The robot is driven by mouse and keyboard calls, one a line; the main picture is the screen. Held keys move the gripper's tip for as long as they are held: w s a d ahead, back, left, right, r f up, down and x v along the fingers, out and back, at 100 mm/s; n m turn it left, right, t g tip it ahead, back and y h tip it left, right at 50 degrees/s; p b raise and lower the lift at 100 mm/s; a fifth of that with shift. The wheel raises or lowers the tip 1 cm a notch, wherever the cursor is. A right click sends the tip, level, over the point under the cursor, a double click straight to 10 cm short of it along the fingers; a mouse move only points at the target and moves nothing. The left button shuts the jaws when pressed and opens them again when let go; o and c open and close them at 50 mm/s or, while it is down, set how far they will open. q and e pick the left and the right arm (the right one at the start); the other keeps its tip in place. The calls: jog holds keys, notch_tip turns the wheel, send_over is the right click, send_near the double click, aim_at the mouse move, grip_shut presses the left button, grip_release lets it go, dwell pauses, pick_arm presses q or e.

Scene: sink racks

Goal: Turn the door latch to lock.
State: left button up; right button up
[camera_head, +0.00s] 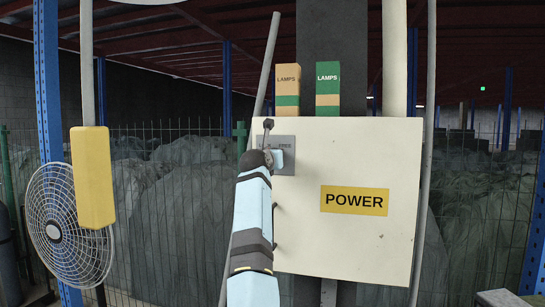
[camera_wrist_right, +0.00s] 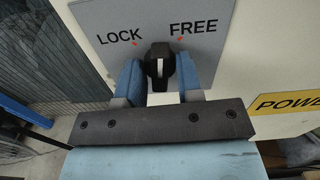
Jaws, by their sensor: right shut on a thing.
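The black door latch knob (camera_wrist_right: 158,58) is on a grey plate (camera_head: 287,141) at the upper left of the cream power box door (camera_head: 350,150). In the right wrist view the plate reads LOCK on the left and FREE on the right, each with a small red mark. The knob's white line stands about upright, between the two marks. My right gripper (camera_wrist_right: 160,75) has its blue fingers on either side of the knob and is shut on it. In the head view my right gripper (camera_head: 268,158) hides the knob and the LOCK word. My left gripper is not in view.
A yellow POWER label (camera_head: 354,201) is on the door. Two LAMPS boxes (camera_head: 287,90) (camera_head: 327,88) stand above the power box. A yellow box on a pole (camera_head: 92,178) and a white fan (camera_head: 68,225) are at the left. A wire fence runs behind.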

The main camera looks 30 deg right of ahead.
jog(key=n+p, duration=0.3)
jog(key=n, duration=0.7)
jog(key=shift+n+p, duration=0.35)
jog(key=shift+n, duration=0.05)
dwell(0.3)
jog(key=o, duration=0.9)
